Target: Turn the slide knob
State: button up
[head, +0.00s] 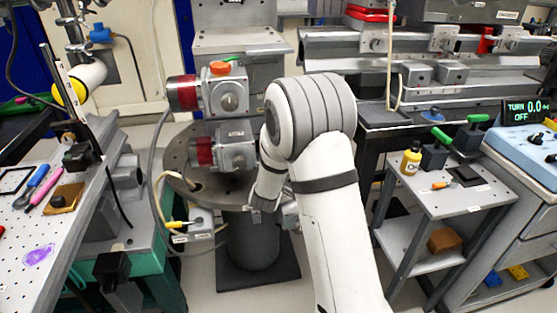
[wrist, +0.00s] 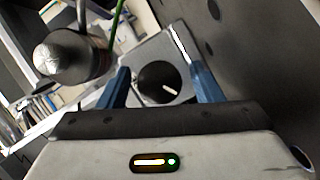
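In the wrist view, a round black knob (wrist: 158,88) with a white pointer line sits on a grey plate (wrist: 172,52). My gripper (wrist: 160,70) is open, with one blue finger on each side of the knob. Gaps show between the knob and both fingers; I cannot tell how deep the fingertips reach. In the head view my gripper (head: 262,206) is low beside the round pedestal, mostly covered by my arm. I cannot make out the knob there. A display (head: 527,111) at the right reads "TURN 0.0" and "OFF".
A dark cylindrical part (wrist: 72,57) is close left of the fingers in the wrist view. The round pedestal plate (head: 183,160) carries grey and red motor units (head: 222,95). A small cart (head: 450,195) stands right of my arm, and a perforated bench (head: 30,265) stands left.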

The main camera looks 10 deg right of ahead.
jog(key=p+v, duration=0.1)
jog(key=v, duration=0.7)
jog(key=shift+f, duration=0.1)
dwell(0.4)
